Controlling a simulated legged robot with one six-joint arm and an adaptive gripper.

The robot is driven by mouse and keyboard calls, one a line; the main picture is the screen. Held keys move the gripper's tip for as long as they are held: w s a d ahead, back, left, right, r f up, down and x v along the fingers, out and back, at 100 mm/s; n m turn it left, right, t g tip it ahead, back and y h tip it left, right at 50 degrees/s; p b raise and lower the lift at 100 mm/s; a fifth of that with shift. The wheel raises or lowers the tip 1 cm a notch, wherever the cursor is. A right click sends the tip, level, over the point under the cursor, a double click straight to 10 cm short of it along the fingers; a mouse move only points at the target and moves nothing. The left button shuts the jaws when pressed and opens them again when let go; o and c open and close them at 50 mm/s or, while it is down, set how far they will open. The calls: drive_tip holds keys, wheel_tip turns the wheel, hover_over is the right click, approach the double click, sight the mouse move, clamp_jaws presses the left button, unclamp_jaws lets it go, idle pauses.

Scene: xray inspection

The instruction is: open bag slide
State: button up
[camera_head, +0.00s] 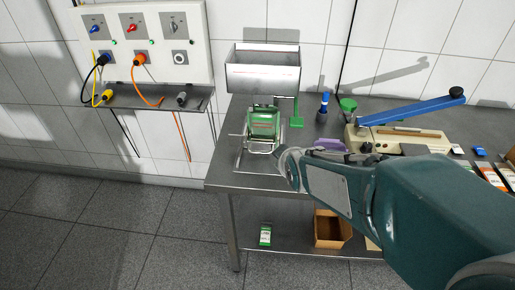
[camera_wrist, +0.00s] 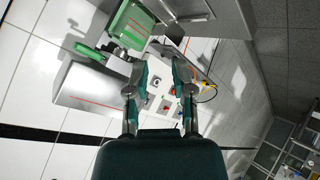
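A green bag-like item (camera_head: 264,124) sits in a wire frame (camera_head: 252,163) on the steel table, below a metal hopper (camera_head: 262,75). A green handle-like part (camera_head: 297,119) stands just right of it. I cannot tell which part is the bag slide. My gripper (camera_head: 283,158) is at the front right of the wire frame; my arm partly hides it. In the wrist view my gripper (camera_wrist: 161,72) has its two fingers apart with nothing between them. The green item (camera_wrist: 131,24) is beyond the left finger, and the metal hopper (camera_wrist: 88,86) is to the left.
A beige sealer with a blue lever (camera_head: 410,110) stands to the right on the table (camera_head: 225,174). A blue-handled tool (camera_head: 323,107) and green funnel (camera_head: 348,104) are behind. A socket panel (camera_head: 145,45) hangs on the left wall. A cardboard box (camera_head: 330,230) is on the lower shelf.

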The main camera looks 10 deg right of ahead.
drive_tip(key=w+f+n+t, duration=0.3)
drive_tip(key=w+f+n, duration=0.2)
drive_tip(key=w+f, duration=0.2)
drive_tip(key=n+t+y, duration=0.2)
drive_tip(key=n+t, duration=0.1)
drive_tip(key=n, duration=0.2)
approach(260, 152)
drive_tip(key=shift+s, duration=0.15)
drive_tip(key=shift+f+n, duration=0.3)
drive_tip(key=shift+n, duration=0.1)
drive_tip(key=x, duration=1)
drive_tip(key=shift+w, duration=0.35)
clamp_jaws()
